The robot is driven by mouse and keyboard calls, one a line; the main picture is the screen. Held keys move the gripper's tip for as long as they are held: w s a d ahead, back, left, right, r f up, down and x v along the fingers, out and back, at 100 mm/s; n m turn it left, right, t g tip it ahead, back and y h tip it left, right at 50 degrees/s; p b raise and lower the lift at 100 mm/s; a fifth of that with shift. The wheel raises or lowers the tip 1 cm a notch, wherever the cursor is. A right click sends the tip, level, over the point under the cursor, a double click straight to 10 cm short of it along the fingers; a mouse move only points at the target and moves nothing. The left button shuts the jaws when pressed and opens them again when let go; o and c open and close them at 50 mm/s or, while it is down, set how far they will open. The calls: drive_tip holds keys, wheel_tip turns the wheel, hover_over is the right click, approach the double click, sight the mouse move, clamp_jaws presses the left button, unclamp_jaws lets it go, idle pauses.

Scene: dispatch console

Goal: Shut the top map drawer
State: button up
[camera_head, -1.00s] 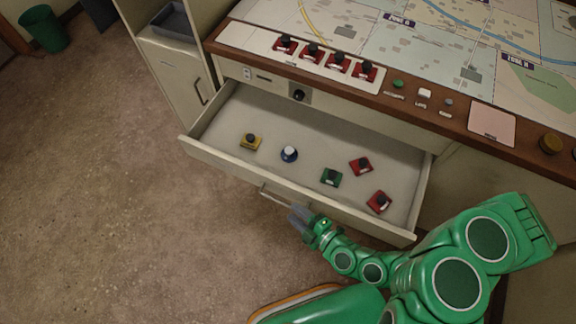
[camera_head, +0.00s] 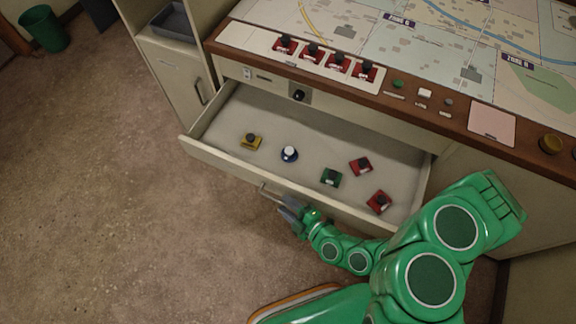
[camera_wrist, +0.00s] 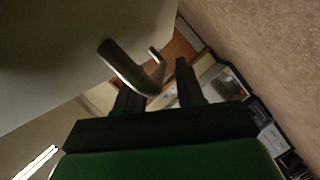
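The top map drawer (camera_head: 300,185) is pulled well out below the console's wooden edge. Several yellow, blue, green and red map markers lie inside it. Its metal handle (camera_head: 268,192) is on the drawer front and is partly hidden by my gripper in the head view. The handle (camera_wrist: 130,70) shows large in the wrist view, just ahead of the fingers. My gripper (camera_head: 287,208) is at the drawer front beside the handle. In the wrist view my gripper (camera_wrist: 155,82) has its two dark fingers apart, with part of the handle overlapping the gap. I cannot tell whether they touch.
The map table (camera_head: 410,50) above carries red markers in a row and several buttons. A cabinet (camera_head: 175,85) with a grey tray (camera_head: 172,22) stands to the left. A green bin (camera_head: 45,28) is at the far left. The floor left of the drawer is clear.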

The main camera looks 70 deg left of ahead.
clamp_jaws()
idle(0.4)
hover_over(324, 139)
drive_tip(key=s+d, duration=0.1)
drive_tip(key=s, duration=0.1)
drive_tip(key=shift+w+d, duration=0.1)
drive_tip(key=shift+w, duration=0.05)
drive_tip(key=shift+w+a+r, duration=0.1)
drive_tip(key=shift+w+a, duration=0.45)
drive_tip(key=shift+w, duration=0.1)
